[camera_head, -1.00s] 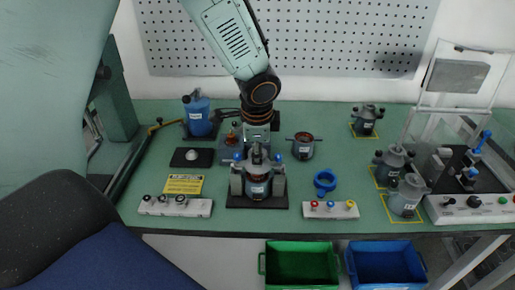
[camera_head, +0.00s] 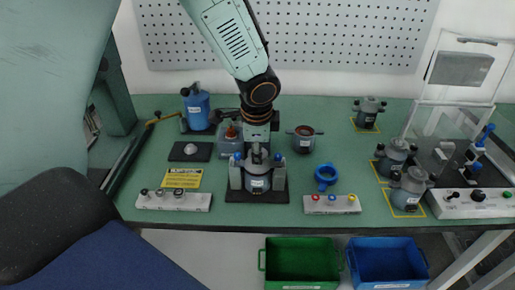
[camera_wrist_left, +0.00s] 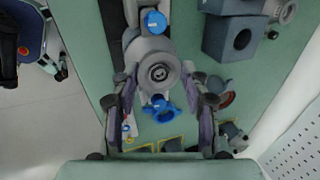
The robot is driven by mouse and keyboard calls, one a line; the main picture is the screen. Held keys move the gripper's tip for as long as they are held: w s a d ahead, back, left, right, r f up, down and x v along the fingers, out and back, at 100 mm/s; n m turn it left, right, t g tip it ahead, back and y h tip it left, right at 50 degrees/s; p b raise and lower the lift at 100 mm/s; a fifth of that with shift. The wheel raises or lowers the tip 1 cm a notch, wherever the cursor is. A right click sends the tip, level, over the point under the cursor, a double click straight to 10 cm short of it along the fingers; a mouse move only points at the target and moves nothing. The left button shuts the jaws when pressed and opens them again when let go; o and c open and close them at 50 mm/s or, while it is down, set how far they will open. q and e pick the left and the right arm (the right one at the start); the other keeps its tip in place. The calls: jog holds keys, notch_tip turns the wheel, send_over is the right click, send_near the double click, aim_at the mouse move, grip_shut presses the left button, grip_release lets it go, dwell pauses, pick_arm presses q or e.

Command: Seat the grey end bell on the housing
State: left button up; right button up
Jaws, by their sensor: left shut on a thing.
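The grey end bell (camera_head: 257,154) is held by my left gripper (camera_head: 257,146) over the housing (camera_head: 258,183), which stands upright in a dark-based fixture (camera_head: 240,195). In the left wrist view the round end bell (camera_wrist_left: 160,72) lies between the two fingers of the left gripper (camera_wrist_left: 160,80), which is shut on it. The end bell appears at or just above the top of the housing; I cannot tell if it is fully down. The end bell hides the housing's top. My right gripper is not in view.
Fixture posts with blue knobs (camera_head: 279,158) flank the housing. A grey pot with copper inside (camera_head: 305,140), a blue ring (camera_head: 326,176) and a button box (camera_head: 331,204) stand to the right. Green and blue bins (camera_head: 301,243) are in front.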

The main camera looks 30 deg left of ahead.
pick_arm(q)
jog(key=shift+f, duration=0.3)
jog(key=o, duration=1.4)
jog(key=v, duration=1.2)
jog(key=shift+s, duration=0.1)
